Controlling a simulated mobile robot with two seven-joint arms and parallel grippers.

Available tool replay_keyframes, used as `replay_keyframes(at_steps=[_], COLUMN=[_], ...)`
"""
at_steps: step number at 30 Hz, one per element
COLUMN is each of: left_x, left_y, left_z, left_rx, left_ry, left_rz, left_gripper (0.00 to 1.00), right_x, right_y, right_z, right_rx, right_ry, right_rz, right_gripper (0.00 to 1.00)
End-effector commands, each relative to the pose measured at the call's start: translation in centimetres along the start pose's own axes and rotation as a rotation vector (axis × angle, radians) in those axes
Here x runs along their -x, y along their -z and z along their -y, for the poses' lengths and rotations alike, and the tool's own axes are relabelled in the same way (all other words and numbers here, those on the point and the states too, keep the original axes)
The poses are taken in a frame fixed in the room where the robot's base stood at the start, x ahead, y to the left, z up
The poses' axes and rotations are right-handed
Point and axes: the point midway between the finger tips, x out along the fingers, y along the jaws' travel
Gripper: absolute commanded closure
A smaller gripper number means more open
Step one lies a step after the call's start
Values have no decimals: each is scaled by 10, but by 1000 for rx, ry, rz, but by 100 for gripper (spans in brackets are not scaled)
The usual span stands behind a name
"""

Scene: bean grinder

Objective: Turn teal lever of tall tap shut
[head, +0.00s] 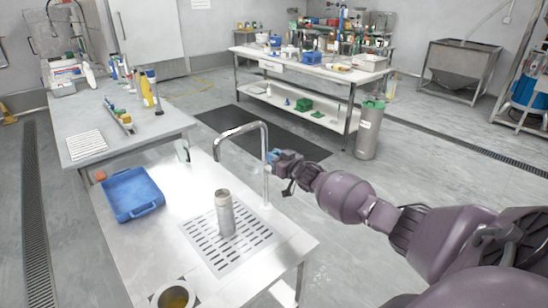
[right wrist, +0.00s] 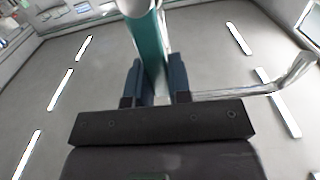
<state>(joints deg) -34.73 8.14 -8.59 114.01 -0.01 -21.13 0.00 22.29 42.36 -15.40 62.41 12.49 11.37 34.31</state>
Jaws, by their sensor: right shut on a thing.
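The tall tap (head: 241,129) is a thin metal pipe that rises from the bench and bends over to the left. My right gripper (head: 273,156) is at the upright part of the tap, reaching in from the right. In the right wrist view, the teal lever (right wrist: 150,45) stands between the two dark blue fingers of my right gripper (right wrist: 157,80), which are shut on it. In the head view the lever is too small and covered by the gripper to make out. My left gripper is not in view.
A grey cylinder (head: 225,215) stands upright on the slotted drain plate (head: 202,240) below the spout. A blue tray (head: 133,193) lies on the steel bench to the left. A bowl with yellowish contents (head: 174,296) is at the front edge. Floor right of the bench is clear.

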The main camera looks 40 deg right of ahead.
Motion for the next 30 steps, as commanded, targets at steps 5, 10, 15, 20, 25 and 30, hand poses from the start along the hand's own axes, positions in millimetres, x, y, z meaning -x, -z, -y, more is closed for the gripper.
replay_keyframes(at_steps=[5,10,15,20,25,30], left_x=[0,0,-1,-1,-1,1], left_y=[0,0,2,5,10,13], left_z=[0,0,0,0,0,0], left_rx=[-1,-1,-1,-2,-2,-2], left_ry=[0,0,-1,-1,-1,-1], left_rz=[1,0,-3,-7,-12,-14], left_gripper=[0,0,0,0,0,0], right_x=[0,0,0,9,30,56], right_y=[-1,-1,0,-1,0,0], right_z=[0,0,0,-1,-1,-1], right_rx=[-4,-3,-1,-1,-1,-2], right_ry=[-1,-1,-1,-2,-1,-2], right_rz=[2,1,1,2,2,2], right_gripper=[64,55,55,55,55,55])
